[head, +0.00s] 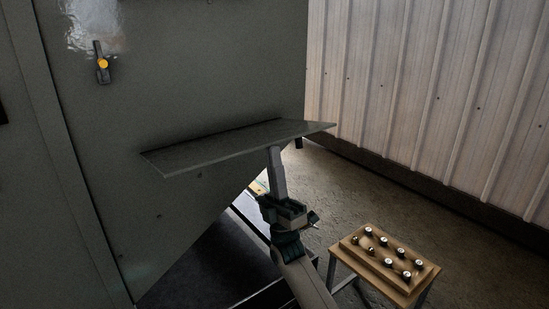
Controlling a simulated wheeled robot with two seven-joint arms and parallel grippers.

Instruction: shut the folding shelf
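The folding shelf (230,146) is a flat grey panel standing out from the grey cabinet wall (190,100), roughly level. My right gripper (273,152) is below the shelf and points up, its tip at or very near the shelf's front edge towards the right. I cannot tell whether it touches. Its fingers show as one grey bar, so whether they are apart or together is unclear. Nothing is seen held in it. My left gripper is out of view.
A latch with a yellow centre (103,64) sits on the cabinet's upper left. A small wooden-topped stand (410,291) at the lower right carries a block with several small knobs. A corrugated wall (430,80) closes the right side. Bare floor (345,195) lies between.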

